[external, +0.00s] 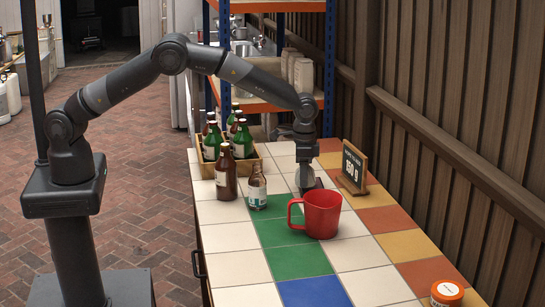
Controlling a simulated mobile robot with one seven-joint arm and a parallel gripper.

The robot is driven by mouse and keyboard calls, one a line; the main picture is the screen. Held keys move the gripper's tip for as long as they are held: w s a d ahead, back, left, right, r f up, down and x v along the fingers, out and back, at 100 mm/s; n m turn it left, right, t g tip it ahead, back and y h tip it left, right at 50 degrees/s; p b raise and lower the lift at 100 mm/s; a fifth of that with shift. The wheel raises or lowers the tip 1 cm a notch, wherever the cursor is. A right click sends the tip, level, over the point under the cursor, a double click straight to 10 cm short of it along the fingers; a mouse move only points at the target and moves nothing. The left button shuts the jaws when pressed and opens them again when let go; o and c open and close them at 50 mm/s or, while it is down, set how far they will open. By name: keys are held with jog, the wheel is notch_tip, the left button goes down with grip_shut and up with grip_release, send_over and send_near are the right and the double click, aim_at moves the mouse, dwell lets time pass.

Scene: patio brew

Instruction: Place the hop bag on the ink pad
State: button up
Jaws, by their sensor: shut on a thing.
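My gripper (306,178) points down over the far part of the tiled counter, behind the red mug. It is shut on a small pale grey thing, apparently the hop bag (305,181), low over the tiles or touching them; I cannot tell which. The fingers hide part of it, and its shape is too small to make out. I cannot pick out the ink pad for sure in this view.
The red mug (321,214) stands close in front of my gripper. A small labelled bottle (257,188) and a brown bottle (225,174) stand left, before a crate (207,170) of bottles. A small sign (353,168) stands right. An orange-lidded tub (446,293) is near right.

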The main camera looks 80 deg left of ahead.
jog(key=shift+f, duration=0.4)
jog(key=shift+f, duration=0.2)
jog(key=o, duration=1)
